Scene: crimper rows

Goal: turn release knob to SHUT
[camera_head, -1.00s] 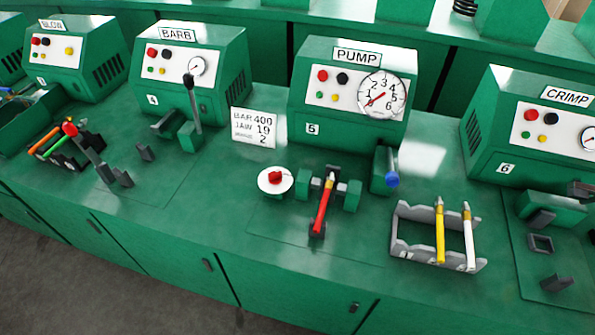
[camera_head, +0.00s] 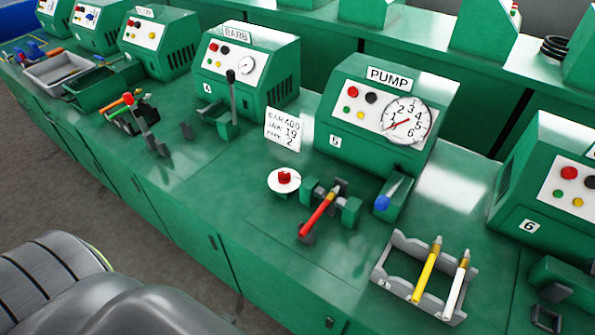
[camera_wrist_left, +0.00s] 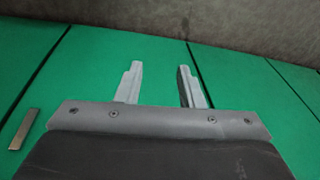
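The release knob appears to be the small red knob (camera_head: 285,177) on a round white disc (camera_head: 276,185), left of the red lever in the head view. Any marks on the disc are too small to read. The pump machine (camera_head: 372,142) stands behind it with a white dial gauge (camera_head: 406,121), its needle near the low end. My left gripper (camera_wrist_left: 160,70) is open and empty in the left wrist view, in front of green panels, and away from the knob. My right gripper is out of view.
A blue-ended part (camera_head: 383,202) sits right of the lever. A grey rack (camera_head: 387,279) holds a yellow and a white tool at front right. A white card (camera_head: 284,130) stands behind the knob. Bench top left of the knob is clear.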

